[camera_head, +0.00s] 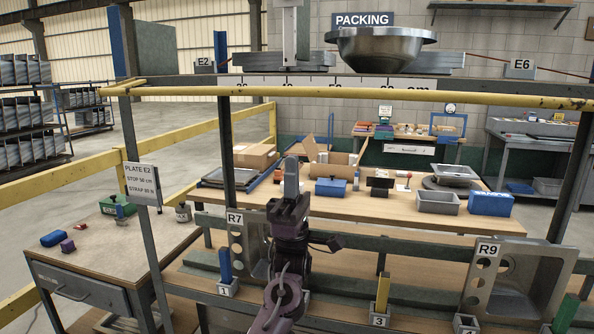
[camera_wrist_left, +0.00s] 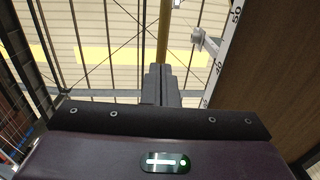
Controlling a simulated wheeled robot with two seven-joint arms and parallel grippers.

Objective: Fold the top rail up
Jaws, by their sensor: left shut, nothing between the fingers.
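The top rail (camera_head: 400,97) is a long yellow bar. It runs across the upper front of the rack, just below the ruler strip, with a yellow arm at its left end. My left gripper (camera_head: 291,172) points upward below the rail, left of the picture's middle, and appears apart from it. Its fingers are closed together with nothing between them. In the left wrist view the shut dark fingers (camera_wrist_left: 161,86) point toward a yellow bar (camera_wrist_left: 163,40), which looks like the rail. Whether the fingertips touch it cannot be told there. My right gripper is not in view.
A metal bowl (camera_head: 380,48) stands on the upper shelf above the ruler strip (camera_head: 335,83). Dark rack posts (camera_head: 227,150) stand left and right. Sink panels R7 (camera_head: 246,240) and R9 (camera_head: 520,280) lean on the lower rack. A work table (camera_head: 360,205) with boxes lies behind.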

